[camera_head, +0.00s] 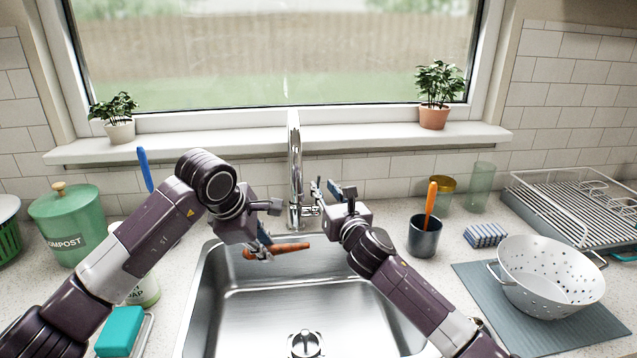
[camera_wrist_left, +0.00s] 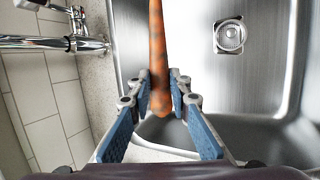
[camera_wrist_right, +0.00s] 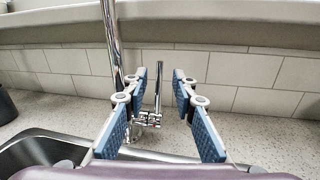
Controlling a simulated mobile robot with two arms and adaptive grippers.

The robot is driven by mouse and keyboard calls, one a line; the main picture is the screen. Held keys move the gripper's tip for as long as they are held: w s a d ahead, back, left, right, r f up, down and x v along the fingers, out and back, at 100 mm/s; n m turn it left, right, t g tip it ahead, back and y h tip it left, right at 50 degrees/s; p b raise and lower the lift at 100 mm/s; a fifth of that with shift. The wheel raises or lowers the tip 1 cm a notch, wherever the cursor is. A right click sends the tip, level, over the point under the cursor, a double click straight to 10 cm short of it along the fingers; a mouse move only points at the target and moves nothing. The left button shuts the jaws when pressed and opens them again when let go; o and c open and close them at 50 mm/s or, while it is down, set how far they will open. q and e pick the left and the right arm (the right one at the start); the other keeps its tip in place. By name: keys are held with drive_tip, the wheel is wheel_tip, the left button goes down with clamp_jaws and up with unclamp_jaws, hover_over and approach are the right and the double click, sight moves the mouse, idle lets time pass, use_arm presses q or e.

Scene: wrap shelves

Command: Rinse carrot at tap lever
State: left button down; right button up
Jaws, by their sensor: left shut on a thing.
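The carrot (camera_head: 292,247), orange with dark patches, lies level over the back of the steel sink (camera_head: 222,318). My left gripper (camera_head: 262,244) is shut on it near one end; the carrot also shows between the fingers in the left wrist view (camera_wrist_left: 157,40). The chrome tap (camera_head: 295,165) stands behind the sink, and no water stream shows. The tap lever (camera_wrist_right: 158,88) stands upright at the tap's base, seen between the spread fingers of my right gripper (camera_wrist_right: 160,80). That gripper is open and empty; I cannot tell whether it touches the lever.
Right of the sink stand a dark cup (camera_head: 425,238) with an orange handle, a striped sponge (camera_head: 486,235), a white colander (camera_head: 550,278) on a grey mat (camera_head: 478,283), and a dish rack (camera_head: 590,215). A green compost bin (camera_head: 68,228) and teal sponge (camera_head: 121,330) are left.

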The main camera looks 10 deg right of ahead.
sight(319, 183)
drive_tip(key=shift+w+a, duration=0.25)
drive_tip(key=shift+w, duration=0.85)
drive_tip(key=shift+w+a, duration=0.2)
drive_tip(key=shift+w, duration=0.85)
clamp_jaws()
